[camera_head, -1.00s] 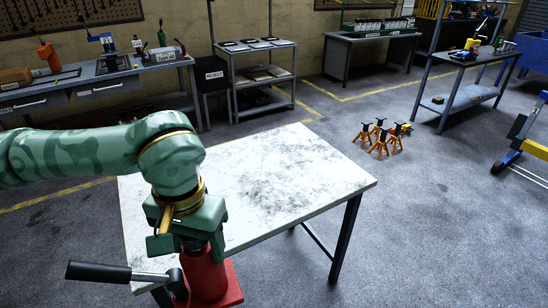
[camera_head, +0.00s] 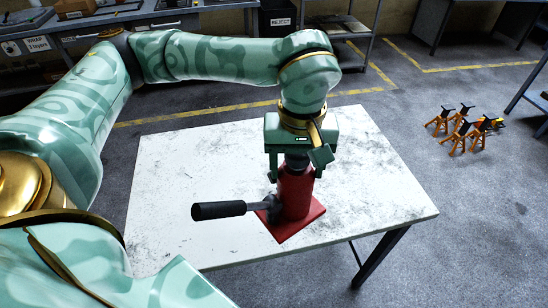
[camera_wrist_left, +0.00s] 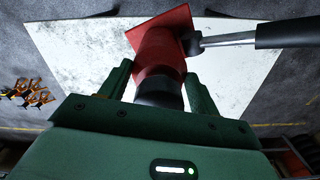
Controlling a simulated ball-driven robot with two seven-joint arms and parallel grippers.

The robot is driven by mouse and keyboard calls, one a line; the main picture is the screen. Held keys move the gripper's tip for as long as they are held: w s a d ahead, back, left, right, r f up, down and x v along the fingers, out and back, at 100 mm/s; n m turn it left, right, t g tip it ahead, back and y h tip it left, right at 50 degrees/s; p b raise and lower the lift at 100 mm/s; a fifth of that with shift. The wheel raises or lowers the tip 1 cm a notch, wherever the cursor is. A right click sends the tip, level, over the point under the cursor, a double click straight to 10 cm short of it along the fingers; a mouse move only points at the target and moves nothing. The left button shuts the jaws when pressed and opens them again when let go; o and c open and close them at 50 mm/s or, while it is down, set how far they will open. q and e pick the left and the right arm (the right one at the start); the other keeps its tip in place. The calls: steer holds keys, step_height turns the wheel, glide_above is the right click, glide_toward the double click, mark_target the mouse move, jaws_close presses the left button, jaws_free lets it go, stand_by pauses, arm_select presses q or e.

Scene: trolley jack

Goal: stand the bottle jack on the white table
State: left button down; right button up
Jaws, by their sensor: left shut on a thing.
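The red bottle jack (camera_head: 295,195) is upright over the middle of the white table (camera_head: 180,165), its black-gripped handle pointing left. Its square red base looks level and at or just above the tabletop; I cannot tell whether it touches. My left gripper (camera_head: 296,172) comes down from above and is shut on the upper part of the jack. In the left wrist view the jack (camera_wrist_left: 158,50) sits between the green fingers (camera_wrist_left: 160,85), with the tabletop (camera_wrist_left: 80,45) beyond its base. My right gripper is not in view.
The rest of the tabletop is clear. Several orange jack stands (camera_head: 460,128) are on the floor to the right. A grey workbench (camera_head: 170,22), a black reject bin (camera_head: 278,22) and a shelf rack (camera_head: 345,25) stand behind the table.

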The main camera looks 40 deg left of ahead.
arm_select(q)
steer(key=n, duration=0.1)
steer(key=w+n, duration=0.1)
steer(key=n, duration=0.2)
steer(key=shift+w+d+r, duration=0.2)
steer(key=shift+d, duration=0.15)
steer(key=n, duration=0.3)
steer(key=w+n, duration=0.1)
steer(key=shift+d+n+p, duration=0.3)
steer(key=shift+n+p, duration=0.1)
steer(key=w+d+f+n+p, duration=0.1)
steer(key=w+n, duration=0.2)
steer(key=n, duration=0.8)
steer(key=w+d+n+p, duration=0.1)
steer(key=w+d+n, duration=0.15)
steer(key=n, duration=0.95)
steer(key=a+f+b, duration=0.3)
steer(key=a+f, duration=1)
steer(key=a, duration=0.1)
steer(key=shift+w+a, duration=0.15)
steer(key=shift+a, duration=0.2)
steer(key=shift+f, duration=0.25)
